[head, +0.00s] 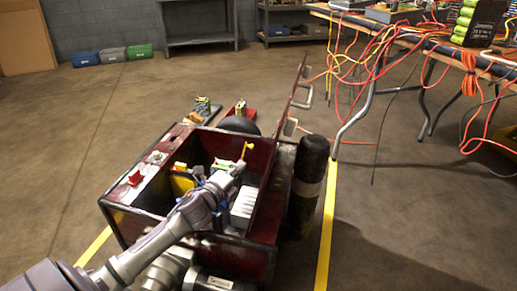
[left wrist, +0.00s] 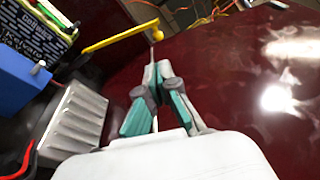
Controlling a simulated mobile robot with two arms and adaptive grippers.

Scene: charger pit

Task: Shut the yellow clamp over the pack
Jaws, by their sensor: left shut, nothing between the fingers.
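The yellow clamp (head: 247,149) is a thin bar with a rounded end, standing raised inside the dark red machine. In the left wrist view the clamp (left wrist: 120,36) slants across the top, its knob near the red wall. The pack (left wrist: 35,25), dark with a yellow-green face and lettering, is at the upper left of that view, beside the bar; the bar is not lying over it. My left gripper (left wrist: 157,72) is shut and empty, its tips just below the clamp's knob. In the head view the left gripper (head: 232,166) hides part of the bay.
The machine's red walls (head: 262,200) close in around my left arm. A blue block (left wrist: 22,80) and a grey finned block (left wrist: 72,118) sit in the bay. A dark cylinder (head: 307,185) stands to the right. A cable-strewn table (head: 430,45) is behind right.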

